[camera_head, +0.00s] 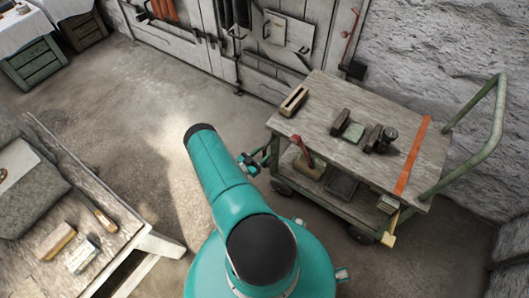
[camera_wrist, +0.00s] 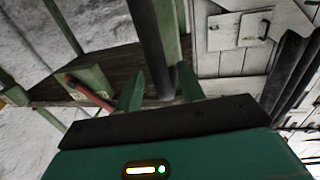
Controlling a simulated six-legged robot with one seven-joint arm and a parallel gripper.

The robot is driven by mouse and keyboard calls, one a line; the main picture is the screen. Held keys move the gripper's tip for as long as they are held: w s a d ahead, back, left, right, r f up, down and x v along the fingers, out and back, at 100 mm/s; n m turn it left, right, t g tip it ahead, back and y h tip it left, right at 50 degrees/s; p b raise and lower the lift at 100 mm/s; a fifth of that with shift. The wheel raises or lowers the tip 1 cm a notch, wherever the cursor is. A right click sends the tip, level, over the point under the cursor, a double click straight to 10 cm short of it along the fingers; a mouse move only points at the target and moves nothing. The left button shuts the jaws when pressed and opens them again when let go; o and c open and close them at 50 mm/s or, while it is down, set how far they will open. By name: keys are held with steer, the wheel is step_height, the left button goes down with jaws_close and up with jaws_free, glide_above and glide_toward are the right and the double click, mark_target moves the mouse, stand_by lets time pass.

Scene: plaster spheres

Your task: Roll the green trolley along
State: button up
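The green trolley (camera_head: 340,95) stands at the right in the head view, with a worn wooden top, a lower shelf and a bent green tube handle (camera_head: 487,135) at its right end. My teal arm reaches toward its left end, where my gripper (camera_head: 256,160) is close to the frame below the top. In the wrist view, my two green fingers (camera_wrist: 160,85) are spread, with a dark post (camera_wrist: 150,40) between them. Narrow gaps seem to show beside the post, and I cannot tell whether either finger touches it. The trolley's lower shelf (camera_wrist: 120,65) lies behind.
The trolley carries wooden blocks (camera_head: 293,102), an orange strap (camera_head: 412,155) and, below, a red-handled tool (camera_head: 303,151). A workbench (camera_head: 110,205) stands at the left. Grey cabinets (camera_head: 215,35) and a rough wall (camera_head: 430,40) close the back. The floor (camera_head: 120,110) between bench and cabinets is clear.

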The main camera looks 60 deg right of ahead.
steer(key=shift+x, duration=0.95)
jaws_close()
